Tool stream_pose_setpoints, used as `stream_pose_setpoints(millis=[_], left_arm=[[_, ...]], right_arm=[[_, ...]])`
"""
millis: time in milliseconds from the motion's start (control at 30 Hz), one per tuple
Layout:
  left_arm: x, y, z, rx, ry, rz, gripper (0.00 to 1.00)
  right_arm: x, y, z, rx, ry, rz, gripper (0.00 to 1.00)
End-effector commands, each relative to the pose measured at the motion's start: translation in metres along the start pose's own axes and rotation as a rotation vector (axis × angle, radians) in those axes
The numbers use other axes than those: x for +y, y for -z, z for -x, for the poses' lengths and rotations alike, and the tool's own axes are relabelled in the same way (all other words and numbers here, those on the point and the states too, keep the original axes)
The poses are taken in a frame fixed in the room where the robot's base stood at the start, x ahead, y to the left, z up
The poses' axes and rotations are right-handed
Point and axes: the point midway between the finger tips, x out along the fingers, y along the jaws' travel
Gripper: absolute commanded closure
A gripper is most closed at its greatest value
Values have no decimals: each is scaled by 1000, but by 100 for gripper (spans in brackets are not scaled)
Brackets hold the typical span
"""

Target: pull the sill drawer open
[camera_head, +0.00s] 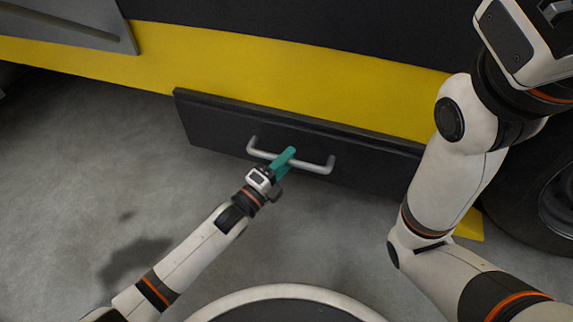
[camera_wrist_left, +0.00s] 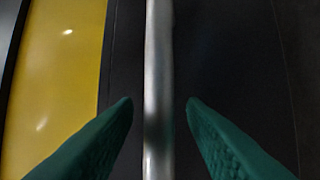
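The sill drawer (camera_head: 220,124) is a long dark panel under the yellow band of the vehicle in the head view. No clear gap shows behind its front, so it looks closed. Its pale metal bar handle (camera_head: 318,167) runs across the front and also shows upright in the left wrist view (camera_wrist_left: 159,60). My left gripper (camera_head: 287,157) has green fingers and is at the middle of the handle. In the left wrist view, its fingertips (camera_wrist_left: 160,102) stand on either side of the bar, with a gap on each side. My right gripper is out of view.
A dark tyre (camera_head: 552,195) stands at the right, with a yellow piece (camera_head: 470,224) on the floor beside it. My right arm covers the drawer's right end. The grey concrete floor (camera_head: 80,170) left of the drawer is clear.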

Motion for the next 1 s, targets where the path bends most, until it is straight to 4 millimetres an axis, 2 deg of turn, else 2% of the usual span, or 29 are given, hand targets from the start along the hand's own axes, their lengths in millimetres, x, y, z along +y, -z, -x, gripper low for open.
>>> stream_pose_setpoints(millis=[300,533,833,1000], left_arm=[[0,0,-3,0,1,1,62],[0,0,-2,0,1,1,100],[0,0,-1,0,2,1,100],[4,-1,10,-1,5,2,100]], right_arm=[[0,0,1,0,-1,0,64],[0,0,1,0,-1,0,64],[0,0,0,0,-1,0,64],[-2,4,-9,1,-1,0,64]])
